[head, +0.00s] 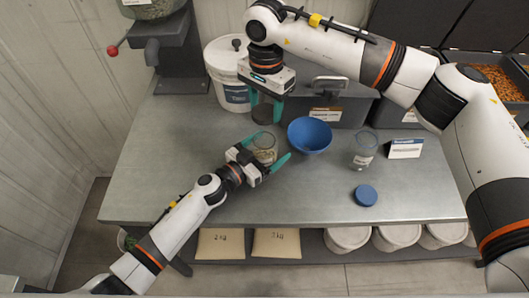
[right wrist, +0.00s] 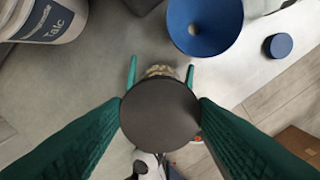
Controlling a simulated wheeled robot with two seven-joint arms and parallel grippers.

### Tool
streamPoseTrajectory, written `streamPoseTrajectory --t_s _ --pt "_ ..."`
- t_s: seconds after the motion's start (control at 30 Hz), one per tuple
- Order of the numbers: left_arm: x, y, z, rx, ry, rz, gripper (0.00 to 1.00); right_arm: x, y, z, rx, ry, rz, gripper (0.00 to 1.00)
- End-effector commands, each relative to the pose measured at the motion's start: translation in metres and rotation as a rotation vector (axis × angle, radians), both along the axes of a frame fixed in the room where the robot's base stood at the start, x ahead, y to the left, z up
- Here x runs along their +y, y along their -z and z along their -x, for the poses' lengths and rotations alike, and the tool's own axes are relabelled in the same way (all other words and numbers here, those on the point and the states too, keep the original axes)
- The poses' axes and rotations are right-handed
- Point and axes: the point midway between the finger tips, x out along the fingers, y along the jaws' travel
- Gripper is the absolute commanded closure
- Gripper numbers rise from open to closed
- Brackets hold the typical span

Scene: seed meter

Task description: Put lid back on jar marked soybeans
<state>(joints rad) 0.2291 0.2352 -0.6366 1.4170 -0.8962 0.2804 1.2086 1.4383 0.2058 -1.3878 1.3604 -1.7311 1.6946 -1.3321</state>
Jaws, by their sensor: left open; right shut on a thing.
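A glass jar with pale contents (head: 264,148) stands on the metal bench, and its top edge shows in the right wrist view (right wrist: 160,71). My left gripper (head: 264,154) is open, with a finger on each side of this jar; I cannot tell if they touch it. My right gripper (head: 265,106) is shut on a round dark lid (right wrist: 160,115), held flat above the bench just behind the jar. A second glass jar (head: 363,151) stands to the right, with a blue lid (head: 366,195) lying in front of it. I cannot read either jar's marking.
A blue bowl (head: 309,135) stands right of the left gripper. A white bucket marked Talc (right wrist: 45,20) is at the back left. A grey bin (head: 325,108) and a small sign card (head: 405,149) stand at the back. The bench's front left (head: 150,195) is clear.

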Motion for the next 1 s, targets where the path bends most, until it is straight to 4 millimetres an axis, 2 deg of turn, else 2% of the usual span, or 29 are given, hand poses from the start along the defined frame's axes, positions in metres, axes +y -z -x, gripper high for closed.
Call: streamPoseTrajectory --t_s 0.37,0.77,0.8,1.0 --pt "-0.004 0.000 -0.003 0.000 0.001 -0.001 0.10 0.000 0.000 0.000 0.000 0.000 0.000 0.69" --pt "-0.004 0.000 -0.003 -0.001 0.001 -0.001 0.74 0.000 0.000 0.000 0.000 0.000 0.000 0.69" --pt "-0.004 0.000 -0.003 -0.001 0.001 -0.001 0.77 0.000 0.000 0.000 0.000 0.000 0.000 0.69" --pt "-0.004 0.000 -0.003 -0.001 0.001 -0.001 0.77 0.000 0.014 0.001 0.003 0.000 0.002 0.69"
